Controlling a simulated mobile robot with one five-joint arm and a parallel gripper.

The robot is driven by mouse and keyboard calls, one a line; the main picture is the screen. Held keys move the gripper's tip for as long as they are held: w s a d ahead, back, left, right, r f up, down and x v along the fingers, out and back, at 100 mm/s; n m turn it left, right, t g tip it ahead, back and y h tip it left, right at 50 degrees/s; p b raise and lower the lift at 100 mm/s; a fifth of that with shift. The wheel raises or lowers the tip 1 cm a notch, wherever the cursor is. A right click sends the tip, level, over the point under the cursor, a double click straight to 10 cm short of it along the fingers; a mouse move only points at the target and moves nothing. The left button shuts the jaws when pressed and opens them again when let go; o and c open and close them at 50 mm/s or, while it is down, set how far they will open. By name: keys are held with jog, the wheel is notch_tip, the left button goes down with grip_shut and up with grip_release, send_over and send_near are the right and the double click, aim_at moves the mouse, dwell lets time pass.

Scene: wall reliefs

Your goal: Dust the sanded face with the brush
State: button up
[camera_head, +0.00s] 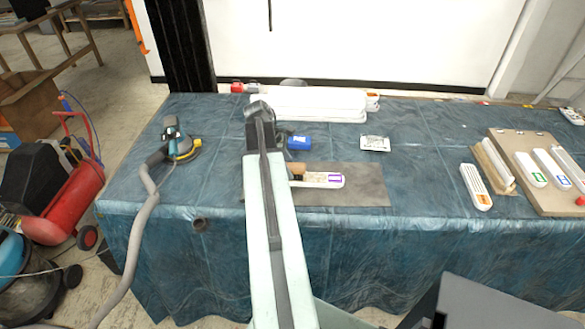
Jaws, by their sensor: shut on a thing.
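A white, bar-shaped relief piece (325,181) with a purple-framed label at its right end lies on a grey-brown mat (368,183). Its upper face has a speckled, reddish patch. A small brown wooden part, which looks like the brush (297,169), shows at the piece's left end, just right of my arm. Whether it touches the face I cannot tell. My pale green arm reaches up the middle of the picture and covers the left of the mat. My gripper is hidden behind the arm, so its hold on the brush cannot be seen.
A blue container (299,143) stands behind the mat. A sander (181,145) with a grey hose lies at the left. A white relief block (308,104) lies at the back. A board (530,165) with labelled pieces is at the right.

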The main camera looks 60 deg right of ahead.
notch_tip(320, 180, up, 6)
jog(key=p, duration=0.6)
notch_tip(320, 180, up, 3)
jog(key=p, duration=0.3)
jog(key=shift+r, duration=0.1)
